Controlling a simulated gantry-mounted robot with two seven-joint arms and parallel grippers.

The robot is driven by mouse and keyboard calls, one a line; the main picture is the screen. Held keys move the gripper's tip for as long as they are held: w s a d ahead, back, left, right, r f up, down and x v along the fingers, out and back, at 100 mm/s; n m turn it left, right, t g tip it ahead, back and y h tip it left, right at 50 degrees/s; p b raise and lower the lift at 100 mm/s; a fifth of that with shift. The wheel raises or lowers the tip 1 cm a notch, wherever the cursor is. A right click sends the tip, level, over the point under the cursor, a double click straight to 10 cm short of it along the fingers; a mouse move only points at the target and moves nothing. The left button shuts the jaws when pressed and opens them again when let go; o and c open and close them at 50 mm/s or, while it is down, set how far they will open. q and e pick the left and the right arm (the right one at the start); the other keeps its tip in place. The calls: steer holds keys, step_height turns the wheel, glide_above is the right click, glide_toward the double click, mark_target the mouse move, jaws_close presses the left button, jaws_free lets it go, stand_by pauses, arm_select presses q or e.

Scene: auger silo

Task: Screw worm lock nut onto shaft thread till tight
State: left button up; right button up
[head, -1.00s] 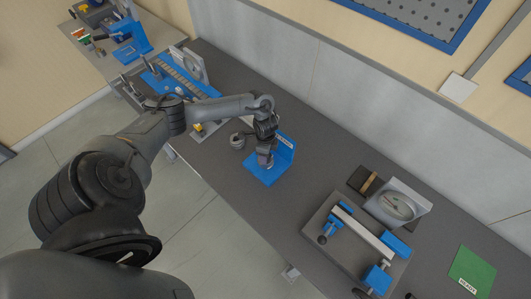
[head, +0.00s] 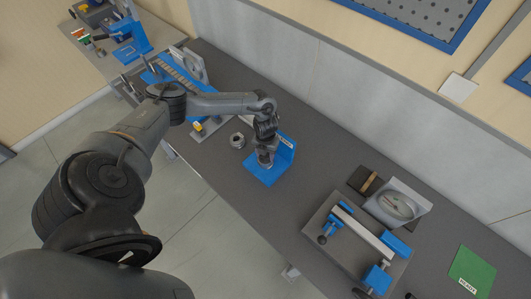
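My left gripper (head: 265,159) points down over the base of a blue L-shaped stand (head: 262,175) with a white label on its upright. The gripper is small and dark here, so I cannot tell whether its fingers are open or hold anything. A grey ring-shaped part (head: 237,140), possibly the lock nut, lies on the bench just left of the stand, apart from the gripper. A light metal bar (head: 362,232), possibly the shaft, lies across a grey plate between blue holders. No thread can be made out. My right gripper is not in view.
A round-dial gauge (head: 398,207) stands behind the plate fixture, with a dark block (head: 364,181) beside it. A green labelled mat (head: 472,270) lies at the far right. A blue rack (head: 172,76) stands at the back left. The bench between stand and fixture is clear.

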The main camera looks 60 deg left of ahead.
arm_select(q)
steer(key=shift+o, duration=1.2)
steer(key=shift+o, duration=0.3)
steer(key=o, duration=0.5)
